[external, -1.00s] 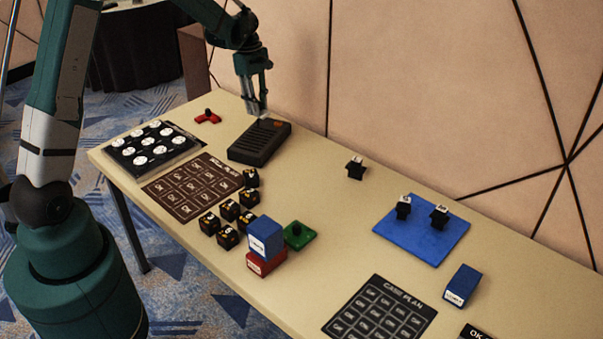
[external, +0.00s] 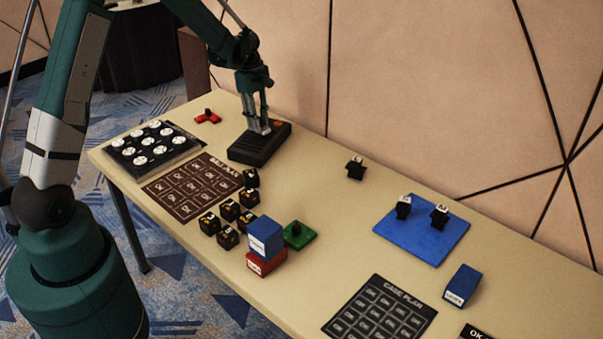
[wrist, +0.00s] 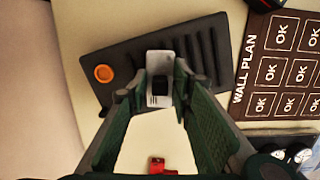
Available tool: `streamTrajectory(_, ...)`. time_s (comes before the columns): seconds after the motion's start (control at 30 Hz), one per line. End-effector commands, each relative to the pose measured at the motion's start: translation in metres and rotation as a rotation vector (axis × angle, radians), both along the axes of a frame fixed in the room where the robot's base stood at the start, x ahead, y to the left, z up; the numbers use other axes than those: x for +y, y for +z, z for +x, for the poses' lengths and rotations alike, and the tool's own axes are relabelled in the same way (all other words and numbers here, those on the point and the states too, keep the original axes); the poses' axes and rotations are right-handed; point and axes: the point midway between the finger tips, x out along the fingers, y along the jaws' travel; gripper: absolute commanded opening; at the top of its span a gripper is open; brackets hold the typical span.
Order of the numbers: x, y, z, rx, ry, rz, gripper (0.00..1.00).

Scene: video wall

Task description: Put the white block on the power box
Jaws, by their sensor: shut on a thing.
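The power box (external: 245,148) is a dark flat box with ridges and an orange button, near the back left of the table. It also fills much of the wrist view (wrist: 125,60). My gripper (external: 259,128) is over the box, pointing down. In the wrist view my gripper (wrist: 160,92) is shut on a small white block (wrist: 159,62) with a dark middle, which lies over the ridged part of the box. The fingers largely hide the block in the external view. I cannot tell whether the block touches the box top.
A red piece (external: 207,117) lies behind the box at left. A dark wall plan (external: 192,187) and a tray with white discs (external: 152,146) lie in front. Several black cubes (external: 228,237), stacked blue and red boxes (external: 266,240) and a blue mat (external: 420,235) stand farther right.

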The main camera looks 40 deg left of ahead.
Motion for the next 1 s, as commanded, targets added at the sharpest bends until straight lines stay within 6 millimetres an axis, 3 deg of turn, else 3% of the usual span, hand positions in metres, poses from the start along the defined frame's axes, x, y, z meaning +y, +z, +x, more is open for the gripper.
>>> streamTrajectory(0.2, 0.0, -0.02, 0.0, 0.0, 0.0, 0.0, 0.08)
streamTrajectory(0.67, 0.0, -0.025, 0.0, 0.0, 0.0, 0.0, 0.08)
streamTrajectory(0.7, 0.0, -0.025, 0.0, 0.0, 0.0, 0.0, 0.24)
streamTrajectory(0.8, 0.0, -0.024, 0.0, 0.0, 0.0, 0.0, 0.38)
streamTrajectory(1.0, 0.0, -0.024, 0.0, 0.0, 0.0, 0.0, 0.38)
